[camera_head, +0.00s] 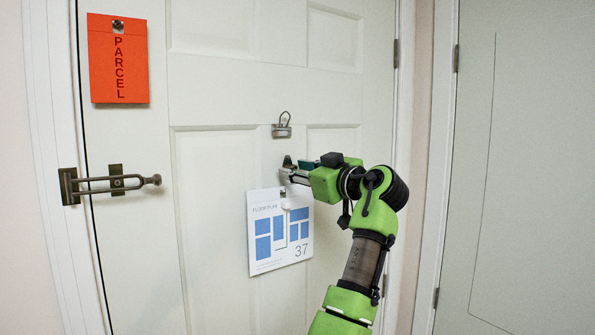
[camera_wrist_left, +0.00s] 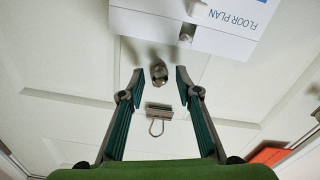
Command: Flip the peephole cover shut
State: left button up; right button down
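A small round metal fitting (camera_wrist_left: 159,74), which looks like the peephole, is on the white door (camera_head: 215,210). In the left wrist view it lies between the fingertips of my left gripper (camera_wrist_left: 158,78), whose two fingers are spread apart and do not visibly touch it. I cannot make out the position of its cover. My right gripper is out of view.
A floor plan card (camera_head: 272,244) hangs on the door just below the gripper. An orange parcel sign (camera_head: 118,62) hangs at the upper left. A metal swing-bar latch (camera_head: 110,185) sticks out at the door's left edge. Another door (camera_head: 530,180) is at the right.

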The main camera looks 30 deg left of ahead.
pick_arm(q)
jog(key=v, duration=1.2)
